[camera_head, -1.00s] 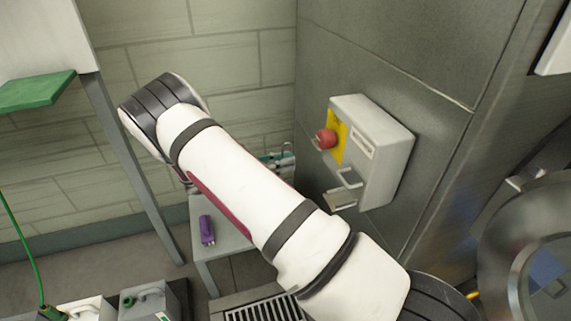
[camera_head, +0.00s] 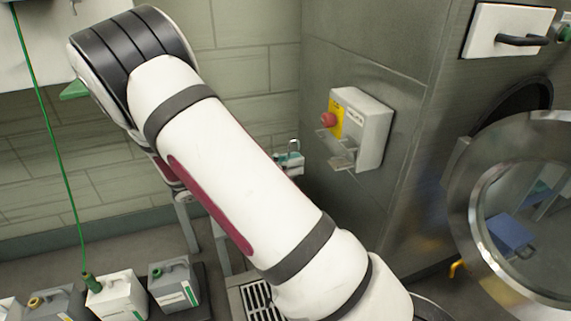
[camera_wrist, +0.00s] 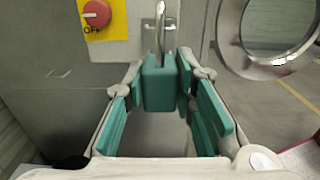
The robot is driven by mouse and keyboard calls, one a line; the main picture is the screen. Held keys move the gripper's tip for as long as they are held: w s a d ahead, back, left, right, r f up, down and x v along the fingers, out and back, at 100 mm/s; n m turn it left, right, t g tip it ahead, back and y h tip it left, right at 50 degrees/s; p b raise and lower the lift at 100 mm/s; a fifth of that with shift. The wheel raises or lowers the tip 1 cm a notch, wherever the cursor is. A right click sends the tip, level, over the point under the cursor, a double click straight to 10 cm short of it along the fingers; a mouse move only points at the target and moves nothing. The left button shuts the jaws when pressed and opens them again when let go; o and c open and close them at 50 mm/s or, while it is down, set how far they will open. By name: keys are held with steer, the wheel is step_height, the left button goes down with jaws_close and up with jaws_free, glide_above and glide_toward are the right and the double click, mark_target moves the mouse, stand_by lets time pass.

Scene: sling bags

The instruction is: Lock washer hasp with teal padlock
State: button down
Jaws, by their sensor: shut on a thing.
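My gripper (camera_wrist: 162,90) is shut on the teal padlock (camera_wrist: 159,88), whose body sits between the teal finger pads in the wrist view. The box has a red knob (camera_head: 328,119) on a yellow plate.
Several canisters (camera_head: 117,297) stand at lower left, a green hose (camera_head: 48,140) running to one. A floor grate (camera_head: 258,300) lies below my arm.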

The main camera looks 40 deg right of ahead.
steer(key=shift+p, duration=0.45)
steer(key=shift+f+p+x, duration=0.2)
steer(key=shift+p+x, duration=0.05)
steer(key=shift+x, duration=1.1)
steer(key=shift+f+p+x, duration=0.15)
steer(key=shift+p+x, duration=0.05)
steer(key=shift+x, duration=1.2)
steer(key=shift+p, duration=0.9)
steer(key=shift+d, duration=0.25)
steer(key=shift+s+d, duration=0.15)
steer(key=shift+d, duration=0.2)
steer(key=shift+p+x, duration=0.4)
steer(key=shift+x, duration=0.6)
steer(key=shift+d, duration=0.35)
steer(key=shift+x, duration=0.9)
